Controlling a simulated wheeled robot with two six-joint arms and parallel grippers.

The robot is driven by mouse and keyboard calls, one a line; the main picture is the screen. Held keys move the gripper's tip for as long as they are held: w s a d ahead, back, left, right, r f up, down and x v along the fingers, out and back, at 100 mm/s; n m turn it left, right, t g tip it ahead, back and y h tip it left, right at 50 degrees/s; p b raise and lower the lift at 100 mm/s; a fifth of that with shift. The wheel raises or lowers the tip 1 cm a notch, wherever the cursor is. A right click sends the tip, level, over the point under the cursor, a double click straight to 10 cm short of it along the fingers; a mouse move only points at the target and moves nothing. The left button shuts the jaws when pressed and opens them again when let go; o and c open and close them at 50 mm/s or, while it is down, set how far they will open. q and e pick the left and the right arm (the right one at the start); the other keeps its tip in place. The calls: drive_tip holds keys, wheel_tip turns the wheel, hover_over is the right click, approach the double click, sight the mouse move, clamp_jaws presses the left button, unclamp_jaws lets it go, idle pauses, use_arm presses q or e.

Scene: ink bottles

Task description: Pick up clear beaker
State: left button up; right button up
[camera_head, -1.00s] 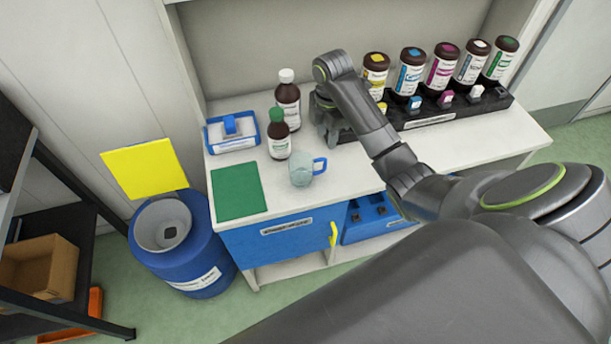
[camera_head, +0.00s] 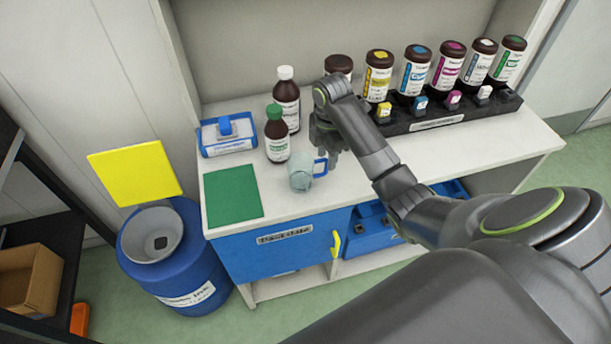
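The clear beaker (camera_head: 301,176), pale and see-through with a blue handle, stands on the white counter (camera_head: 350,200) right of the green mat. My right gripper (camera_head: 328,150) points down just behind and to the right of the beaker, close to its handle. Whether its fingers touch the handle, and how far apart they are, is too small to tell. The beaker looks to be resting on the counter. My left gripper is not in view.
A green-capped bottle (camera_head: 277,135) and a white-capped bottle (camera_head: 287,100) stand close behind the beaker. A black rack (camera_head: 450,113) with several ink bottles is at right. The green mat (camera_head: 232,193) is bare. A blue bin (camera_head: 175,260) stands left.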

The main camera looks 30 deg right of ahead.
sight(326, 170)
wheel_tip(326, 170, down, 4)
drive_tip(key=b, duration=0.2)
drive_tip(key=shift+f+b, duration=0.2)
drive_tip(key=shift+b, duration=0.2)
drive_tip(key=shift+r, duration=0.1)
clamp_jaws()
